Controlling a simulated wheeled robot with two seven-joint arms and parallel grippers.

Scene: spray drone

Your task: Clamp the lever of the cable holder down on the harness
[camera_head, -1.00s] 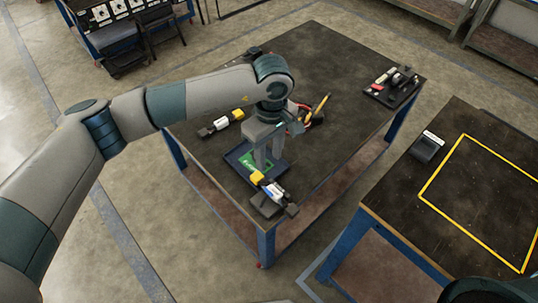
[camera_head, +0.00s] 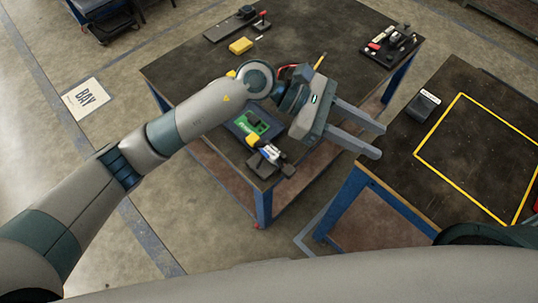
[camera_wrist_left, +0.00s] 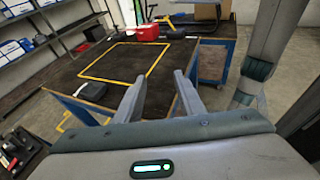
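My left gripper (camera_head: 381,140) points right, its two fingers apart and empty, over the gap between the two tables; the wrist view shows the open fingers (camera_wrist_left: 160,80) with nothing between them. A dark tray with a green board (camera_head: 252,124) lies on the table, partly hidden by my left arm. In front of it is a dark block with yellow and white parts (camera_head: 268,152). Red and black cable-like parts (camera_head: 284,72) show behind my wrist. A dark plate with a red-tipped upright part (camera_head: 263,15) is at the back. I cannot tell which part is the cable holder's lever. My right gripper is not visible.
A yellow block (camera_head: 240,46) lies near the back plate. A dark tray of small parts (camera_head: 391,45) is at the table's right corner. The right table has a yellow outline (camera_head: 437,127) with clear space inside and a black box (camera_head: 423,104) beside it.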

